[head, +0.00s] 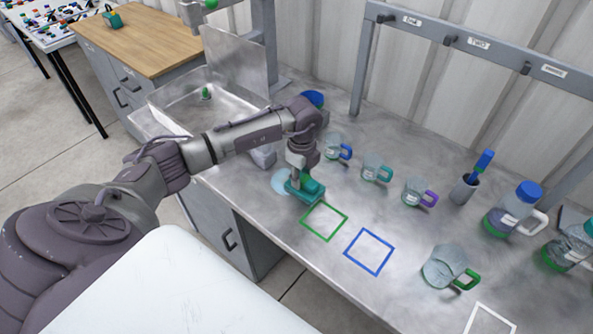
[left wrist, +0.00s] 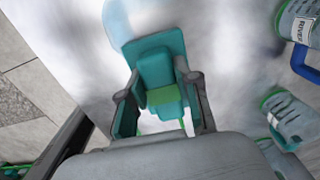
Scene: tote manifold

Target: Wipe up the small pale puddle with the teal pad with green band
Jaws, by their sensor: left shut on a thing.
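The teal pad with green band (left wrist: 157,62) is held between the fingers of my left gripper (left wrist: 158,105), which is shut on it. In the head view the pad (head: 305,190) is low at the metal counter, under my left gripper (head: 299,177). I cannot tell whether its underside touches the counter. The small pale puddle (head: 280,181) lies beside the pad on its left, partly hidden by the pad and gripper. In the left wrist view the puddle (left wrist: 117,22) shows at the top, by the pad's far edge. My right gripper is not in view.
Green (head: 323,221) and blue (head: 369,251) outlined squares lie in front of the pad. Several measuring jugs with coloured handles stand to the right, one with a blue handle (head: 346,152) closest. A metal sink (head: 185,97) is at the back left.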

